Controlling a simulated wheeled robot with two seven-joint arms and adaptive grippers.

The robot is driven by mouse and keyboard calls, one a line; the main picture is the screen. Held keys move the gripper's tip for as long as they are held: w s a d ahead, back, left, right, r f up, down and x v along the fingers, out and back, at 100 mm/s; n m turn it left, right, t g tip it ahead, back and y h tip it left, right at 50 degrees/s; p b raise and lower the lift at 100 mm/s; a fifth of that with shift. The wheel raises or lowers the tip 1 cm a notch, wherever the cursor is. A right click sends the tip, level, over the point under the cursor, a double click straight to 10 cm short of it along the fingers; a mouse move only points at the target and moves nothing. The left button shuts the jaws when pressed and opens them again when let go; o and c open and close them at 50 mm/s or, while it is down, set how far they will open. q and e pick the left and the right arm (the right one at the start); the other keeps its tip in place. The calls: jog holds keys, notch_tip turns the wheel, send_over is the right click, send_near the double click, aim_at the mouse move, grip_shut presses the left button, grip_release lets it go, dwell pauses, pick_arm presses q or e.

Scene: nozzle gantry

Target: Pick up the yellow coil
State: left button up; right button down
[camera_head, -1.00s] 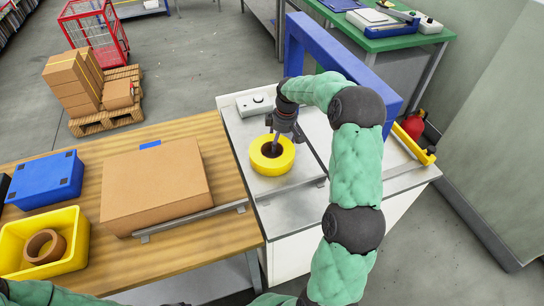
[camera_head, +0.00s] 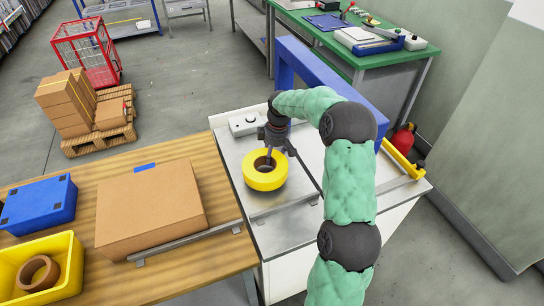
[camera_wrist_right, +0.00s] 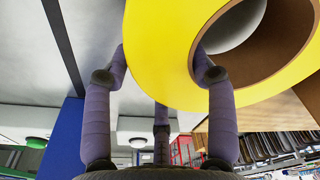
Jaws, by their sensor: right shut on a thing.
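The yellow coil (camera_head: 262,180) is a thick ring with a brown core, at the grey top of the white machine (camera_head: 300,225) in the head view. My right gripper (camera_head: 277,156) comes down on it from above and is shut on its ring wall. In the right wrist view, the coil (camera_wrist_right: 160,45) fills the upper right. One finger is at its outer side and another reaches into its hole. I cannot tell whether the coil touches the surface or is slightly above it. My left gripper is not in view.
A blue gantry frame (camera_head: 295,58) stands behind my right arm. A cardboard box (camera_head: 150,207), a blue case (camera_head: 38,205) and a yellow bin (camera_head: 70,262) with a brown ring (camera_head: 38,272) are on the wooden table at left. A metal rail (camera_head: 185,243) runs along its front.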

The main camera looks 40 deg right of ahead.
jog(key=s+a+r+p, duration=0.1)
jog(key=a+r, duration=0.2)
jog(key=a, duration=0.1)
jog(key=s+a+r+p, duration=0.2)
jog(key=a+r, duration=0.1)
jog(key=a, duration=0.1)
jog(key=s+a+r+p, duration=0.1)
jog(key=a+r, duration=0.3)
jog(key=shift+s, duration=0.4)
jog(key=shift+s+a+r, duration=0.2)
jog(key=shift+a, duration=0.3)
